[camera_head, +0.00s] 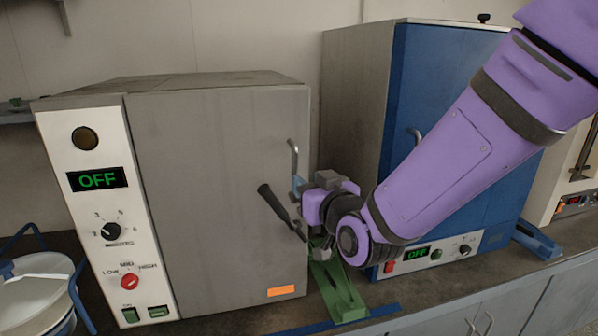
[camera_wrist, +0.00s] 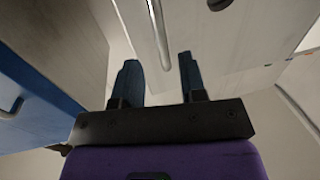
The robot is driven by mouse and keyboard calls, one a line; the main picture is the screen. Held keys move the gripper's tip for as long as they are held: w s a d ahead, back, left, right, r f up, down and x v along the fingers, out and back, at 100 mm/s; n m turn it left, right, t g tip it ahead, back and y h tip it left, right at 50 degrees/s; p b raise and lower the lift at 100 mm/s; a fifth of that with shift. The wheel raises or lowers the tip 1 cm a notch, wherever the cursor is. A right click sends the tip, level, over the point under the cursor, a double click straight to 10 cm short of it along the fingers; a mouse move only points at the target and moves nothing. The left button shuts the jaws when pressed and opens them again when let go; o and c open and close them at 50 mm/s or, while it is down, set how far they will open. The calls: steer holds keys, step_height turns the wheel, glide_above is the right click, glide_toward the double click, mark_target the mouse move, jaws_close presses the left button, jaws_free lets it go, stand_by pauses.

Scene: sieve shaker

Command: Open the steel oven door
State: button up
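The steel oven (camera_head: 80,210) stands at the left in the head view, with its grey door (camera_head: 220,190) shut. My gripper (camera_head: 298,190) is at the lower end of the handle. In the wrist view my gripper (camera_wrist: 160,68) has its two fingers apart. The metal handle (camera_wrist: 157,30) comes down to the gap between the fingertips. I cannot tell whether it is between or just beyond them. No contact is clear.
A blue oven (camera_head: 440,80) stands to the right, partly behind my arm. A green bracket (camera_head: 338,290) lies on the counter between the ovens. A white bowl (camera_head: 40,290) in a blue frame is at the lower left.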

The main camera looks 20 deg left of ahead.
mark_target(295, 200)
steer(key=x, duration=0.6)
steer(key=shift+w+a, duration=0.15)
steer(key=shift+a, duration=0.05)
jaws_close()
